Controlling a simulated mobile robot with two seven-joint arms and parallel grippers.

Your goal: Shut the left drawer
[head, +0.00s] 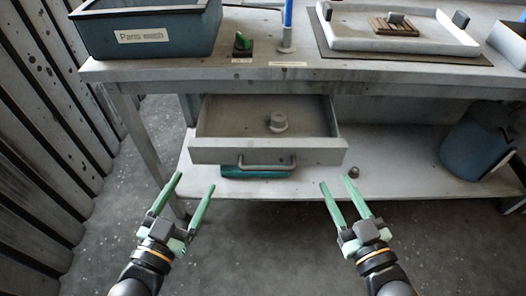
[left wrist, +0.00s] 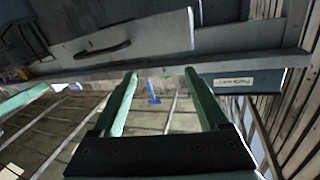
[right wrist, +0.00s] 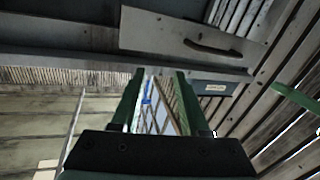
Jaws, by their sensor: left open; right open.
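The drawer (head: 215,152) under the workbench is pulled out, and its inside shows from above. A small grey knob-shaped part (head: 278,121) lies in it. The drawer's bar handle (head: 267,163) is on its front face. The drawer front also shows in the left wrist view (left wrist: 160,35) and the right wrist view (right wrist: 160,30). My left gripper (head: 195,181) is open and empty, in front and to the left of the drawer front. My right gripper (head: 336,181) is open and empty, near the drawer's right end. Neither touches the handle.
The bench top (head: 180,68) carries a blue labelled bin (head: 150,35), a green-topped switch (head: 241,42) and a white tray (head: 400,38). On the lower shelf (head: 410,170) are a teal object (head: 235,171) and a blue bucket (head: 478,148). A corrugated wall stands left.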

